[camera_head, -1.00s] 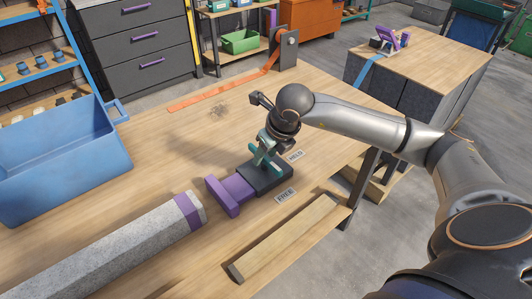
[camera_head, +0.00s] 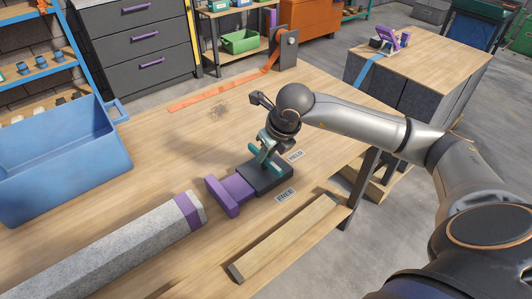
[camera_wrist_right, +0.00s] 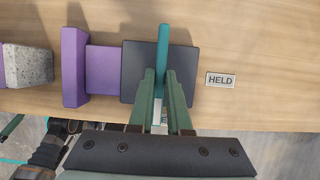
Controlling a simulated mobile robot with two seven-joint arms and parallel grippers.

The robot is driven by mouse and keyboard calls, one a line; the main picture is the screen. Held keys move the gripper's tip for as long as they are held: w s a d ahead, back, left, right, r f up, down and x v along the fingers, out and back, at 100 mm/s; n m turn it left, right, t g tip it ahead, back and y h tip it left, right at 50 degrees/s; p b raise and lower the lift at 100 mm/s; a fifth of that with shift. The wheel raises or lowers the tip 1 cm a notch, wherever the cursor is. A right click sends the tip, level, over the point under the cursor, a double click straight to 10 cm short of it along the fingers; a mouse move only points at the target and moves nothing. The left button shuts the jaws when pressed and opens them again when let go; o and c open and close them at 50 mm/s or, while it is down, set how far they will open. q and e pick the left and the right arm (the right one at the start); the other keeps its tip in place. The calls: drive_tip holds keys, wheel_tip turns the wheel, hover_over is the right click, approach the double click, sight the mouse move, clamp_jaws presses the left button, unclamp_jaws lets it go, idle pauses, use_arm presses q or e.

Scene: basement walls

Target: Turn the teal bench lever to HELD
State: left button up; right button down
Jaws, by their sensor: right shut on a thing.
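The teal lever (camera_wrist_right: 163,50) is a straight bar over a dark square base (camera_head: 265,178); in the head view the lever (camera_head: 258,161) is partly covered by my right gripper. My right gripper (camera_wrist_right: 162,100) is shut on the lever, with one green finger on each side of it. It also shows in the head view (camera_head: 269,154), above the base. The HELD label (camera_head: 296,156) lies beside the base, to the right in the wrist view (camera_wrist_right: 220,79), and the bar does not point at it. The FREE label (camera_head: 286,195) lies at the base's near side. My left gripper is out of view.
A purple block (camera_head: 228,194) adjoins the base. A grey stone-like bar with a purple band (camera_head: 187,210) lies left of it. A blue bin (camera_head: 55,160) stands at the left. A wooden strip (camera_head: 285,238) lies in front. The bench behind the lever is mostly clear.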

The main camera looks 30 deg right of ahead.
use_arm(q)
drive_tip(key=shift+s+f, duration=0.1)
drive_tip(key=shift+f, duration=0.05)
